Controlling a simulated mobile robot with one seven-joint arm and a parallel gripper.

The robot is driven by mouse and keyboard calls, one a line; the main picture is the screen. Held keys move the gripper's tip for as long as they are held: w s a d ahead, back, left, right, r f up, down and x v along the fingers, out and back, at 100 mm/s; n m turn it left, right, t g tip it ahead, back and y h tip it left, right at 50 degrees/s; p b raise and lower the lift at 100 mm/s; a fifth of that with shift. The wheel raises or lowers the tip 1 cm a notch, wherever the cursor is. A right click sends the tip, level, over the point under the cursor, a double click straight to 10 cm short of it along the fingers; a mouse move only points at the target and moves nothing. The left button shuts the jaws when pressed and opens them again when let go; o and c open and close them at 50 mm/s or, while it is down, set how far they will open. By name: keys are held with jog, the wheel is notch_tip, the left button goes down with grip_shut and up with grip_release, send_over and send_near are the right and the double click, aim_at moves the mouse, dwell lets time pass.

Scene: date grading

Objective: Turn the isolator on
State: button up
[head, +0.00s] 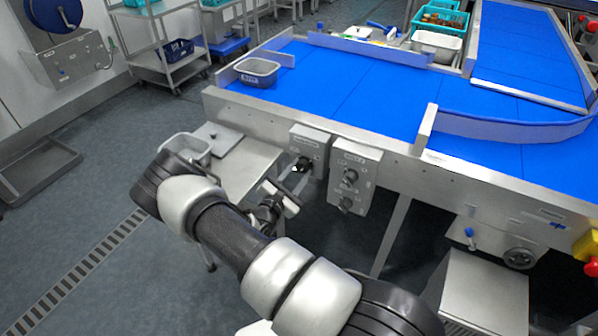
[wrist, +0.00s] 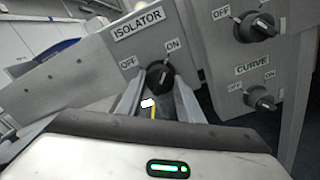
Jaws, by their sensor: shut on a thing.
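The isolator is a grey metal box (head: 311,143) on the front side of the blue-topped table. In the wrist view its plate (wrist: 135,37) reads ISOLATOR, with OFF at the left and ON at the right of a black rotary knob (wrist: 159,74). My gripper (head: 297,181) reaches up to the knob from the front. In the wrist view my gripper (wrist: 158,92) has one finger on each side of the knob and is shut on it. The fingers hide the knob's lower part. I cannot tell surely which mark the knob points to.
A second control box (head: 354,172) with two knobs hangs right beside the isolator; its lower knob (wrist: 261,98) is labelled CURVE. A steel side table (head: 237,165) with a grey tub (head: 186,146) stands left of it. A grey tub (head: 257,71) sits on the blue surface.

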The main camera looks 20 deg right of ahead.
jog(key=shift+m, duration=0.4)
jog(key=o, duration=1.1)
jog(key=shift+c, duration=0.2)
jog(key=p+v, duration=0.1)
jog(key=v, duration=1.6)
jog(key=shift+s+a, duration=0.2)
